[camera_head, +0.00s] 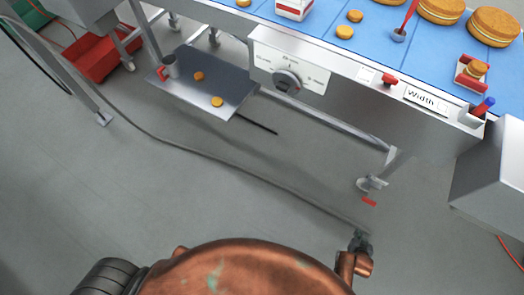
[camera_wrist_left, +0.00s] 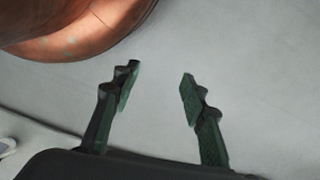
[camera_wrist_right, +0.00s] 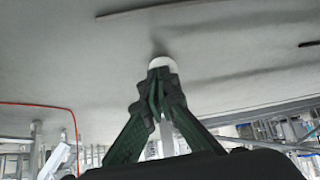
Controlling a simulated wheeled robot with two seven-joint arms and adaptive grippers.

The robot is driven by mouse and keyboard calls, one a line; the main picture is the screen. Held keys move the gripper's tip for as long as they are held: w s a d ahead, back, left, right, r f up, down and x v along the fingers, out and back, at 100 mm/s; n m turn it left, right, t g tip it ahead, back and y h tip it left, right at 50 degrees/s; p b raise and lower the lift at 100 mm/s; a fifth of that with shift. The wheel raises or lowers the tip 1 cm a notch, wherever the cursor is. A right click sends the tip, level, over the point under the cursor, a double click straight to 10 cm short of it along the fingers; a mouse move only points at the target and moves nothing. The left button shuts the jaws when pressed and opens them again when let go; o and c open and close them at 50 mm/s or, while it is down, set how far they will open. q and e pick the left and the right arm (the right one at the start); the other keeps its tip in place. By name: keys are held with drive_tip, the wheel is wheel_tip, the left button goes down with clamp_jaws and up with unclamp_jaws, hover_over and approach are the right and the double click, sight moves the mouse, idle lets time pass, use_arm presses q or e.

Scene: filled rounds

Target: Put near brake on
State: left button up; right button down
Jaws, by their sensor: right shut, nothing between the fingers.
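The near caster (camera_head: 368,184) stands under the near right leg of the conveyor table. Its red brake pedal (camera_head: 369,201) sticks out toward me; I cannot tell its tilt. My right gripper (camera_head: 360,243) is below the pedal in the head view, apart from it, and its fingers are shut and empty. In the right wrist view its closed fingertips (camera_wrist_right: 158,75) point at a pale round thing (camera_wrist_right: 162,64), which I cannot name surely. My left gripper (camera_wrist_left: 157,80) is open and empty over bare floor, and is not seen in the head view.
The blue conveyor table (camera_head: 350,52) carries cakes above the caster. A low metal shelf (camera_head: 215,78) holds a mug and two small cakes. A grey box (camera_head: 492,170) stands at the right. A dark cable (camera_head: 215,157) crosses the floor. Open floor lies left of my right gripper.

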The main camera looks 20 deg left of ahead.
sight(368, 203)
use_arm(q)
wheel_tip(368, 203, up, 9)
drive_tip(key=w+b, duration=0.1)
drive_tip(key=b, duration=0.5)
drive_tip(key=shift+d, duration=0.2)
use_arm(e)
drive_tip(key=w+d+r+m+t+h, duration=0.1)
drive_tip(key=w+d+r, duration=0.3)
drive_tip(key=w, duration=0.8)
drive_tip(key=shift+w+d+r+m+t, duration=0.2)
drive_tip(key=shift+w+r+m+t, duration=0.25)
drive_tip(key=shift+t, duration=0.35)
drive_tip(key=shift+s, duration=0.1)
